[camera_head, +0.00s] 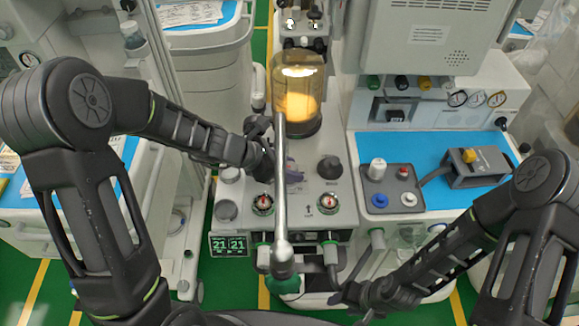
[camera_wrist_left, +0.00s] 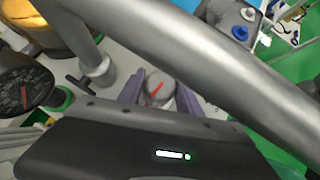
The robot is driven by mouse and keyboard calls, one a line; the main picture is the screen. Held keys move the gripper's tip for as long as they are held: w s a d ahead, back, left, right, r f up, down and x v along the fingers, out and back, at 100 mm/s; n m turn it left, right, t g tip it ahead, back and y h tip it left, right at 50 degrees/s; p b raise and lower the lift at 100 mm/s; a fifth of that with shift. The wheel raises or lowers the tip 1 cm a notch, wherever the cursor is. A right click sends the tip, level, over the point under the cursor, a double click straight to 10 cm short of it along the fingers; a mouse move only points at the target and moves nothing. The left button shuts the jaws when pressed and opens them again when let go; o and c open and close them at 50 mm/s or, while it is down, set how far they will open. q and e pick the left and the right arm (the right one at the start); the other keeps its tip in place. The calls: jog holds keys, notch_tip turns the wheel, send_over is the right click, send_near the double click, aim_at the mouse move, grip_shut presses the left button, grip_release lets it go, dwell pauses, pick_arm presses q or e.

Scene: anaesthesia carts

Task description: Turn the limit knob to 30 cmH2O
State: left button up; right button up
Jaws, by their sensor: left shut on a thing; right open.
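The limit knob (camera_wrist_left: 160,92) shows in the left wrist view as a grey round cap with a red pointer line, between the purple fingers of my left gripper (camera_wrist_left: 158,98). The gripper is shut on it. In the head view my left gripper (camera_head: 291,178) is at the cart's front panel, just behind a long metal pipe (camera_head: 281,190). The pipe and the fingers hide the knob there, and no scale value is readable. My right gripper (camera_head: 358,302) is low at the front, open and apart from the panel; its fingertips are hard to make out.
A yellow canister (camera_head: 299,85) stands behind the left gripper. A dark round knob (camera_head: 330,167) and two small dials with red marks (camera_head: 262,204) (camera_head: 328,204) are close by. A display (camera_head: 228,245) reads 21 and 21. A blue worktop (camera_head: 410,150) lies to the right.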

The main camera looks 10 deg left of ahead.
pick_arm(q)
jog(key=shift+c, duration=0.9)
jog(key=shift+r+m+g+h+p, duration=0.15)
jog(key=shift+m+g+h+p, duration=0.2)
jog(key=shift+m+p, duration=0.6)
jog(key=shift+m+g+h+p, duration=0.35)
jog(key=shift+m+g+p, duration=0.5)
jog(key=shift+m+p, duration=0.1)
jog(key=shift+m+g, duration=0.6)
jog(key=shift+m, duration=0.2)
jog(key=shift+f+m+g, duration=0.2)
jog(key=shift+m+g, duration=0.8)
jog(key=shift+m, duration=0.2)
